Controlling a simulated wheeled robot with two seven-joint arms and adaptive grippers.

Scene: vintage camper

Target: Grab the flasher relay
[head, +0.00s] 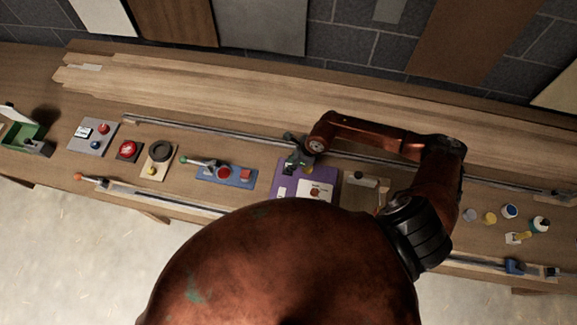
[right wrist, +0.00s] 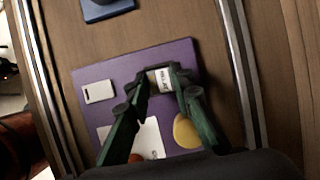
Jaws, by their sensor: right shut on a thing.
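The flasher relay appears to be the small pale block with a printed label (right wrist: 163,80) in the right wrist view. It sits between the fingertips of my right gripper (right wrist: 160,86), which is shut on it at the upper part of a purple board (right wrist: 118,72). I cannot tell whether the block still touches the board. In the head view my right gripper (head: 297,158) is over the far part of the purple board (head: 284,188), and the block cannot be made out there. My left gripper is not in view.
The purple board also bears a small white piece (right wrist: 98,92), a printed card (right wrist: 150,130) and a yellow round piece (right wrist: 187,131). A blue board (head: 226,179) lies to the left. Metal rails (head: 255,139) run along the bench. Small pots (head: 489,217) stand at the right.

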